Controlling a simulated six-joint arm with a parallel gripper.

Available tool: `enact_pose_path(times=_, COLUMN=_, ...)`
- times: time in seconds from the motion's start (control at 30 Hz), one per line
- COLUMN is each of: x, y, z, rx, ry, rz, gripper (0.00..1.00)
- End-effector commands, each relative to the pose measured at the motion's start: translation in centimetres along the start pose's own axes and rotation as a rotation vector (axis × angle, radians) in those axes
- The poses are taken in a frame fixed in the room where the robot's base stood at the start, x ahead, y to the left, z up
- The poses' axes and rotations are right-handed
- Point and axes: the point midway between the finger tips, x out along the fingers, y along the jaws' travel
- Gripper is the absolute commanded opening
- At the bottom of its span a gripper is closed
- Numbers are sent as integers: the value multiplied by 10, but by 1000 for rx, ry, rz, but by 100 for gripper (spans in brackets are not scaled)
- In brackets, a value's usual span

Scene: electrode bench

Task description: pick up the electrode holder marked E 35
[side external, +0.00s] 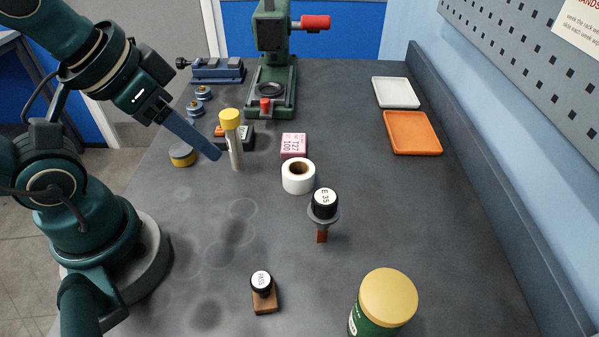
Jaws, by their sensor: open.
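The electrode holder marked E 35 (324,205) stands upright on the grey bench, right of the middle. It has a black round cap with a white label, a grey collar and a brown-red lower end. My gripper (217,156) is at the left, above the bench and close to a clear tube with a yellow cap (231,122). It is open, though the two fingers overlap from this side. It is well to the left of the E 35 holder and apart from it. I cannot tell whether a finger touches the tube.
A white tape roll (298,177) and a pink box (293,145) stand just behind the holder. A PASS stamp (262,290) and a yellow-lidded jar (384,305) are in front. Orange (412,133) and white (396,92) trays lie back right; a green press (271,60) stands behind.

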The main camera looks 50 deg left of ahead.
Motion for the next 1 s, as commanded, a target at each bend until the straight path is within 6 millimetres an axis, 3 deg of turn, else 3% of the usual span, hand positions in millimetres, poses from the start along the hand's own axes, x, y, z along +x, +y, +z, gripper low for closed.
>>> enact_pose_path(times=0.03, x=0, y=0, z=0, rx=0, ry=0, rz=0, gripper=62)
enact_pose_path(times=0.1, x=0, y=0, z=0, rx=0, ry=0, rz=0, gripper=83)
enact_pose_path(times=0.47, x=0, y=2, z=2, rx=-30, ry=-10, rz=8, gripper=83)
enact_pose_path(times=0.63, x=-6, y=28, z=6, rx=-203, ry=-95, rz=127, gripper=83)
enact_pose_path(times=0.8, x=-8, y=68, z=7, rx=-500, ry=-341, rz=293, gripper=83)
enact_pose_path(times=1.0, x=-8, y=106, z=-12, rx=-886, ry=-665, rz=452, gripper=83)
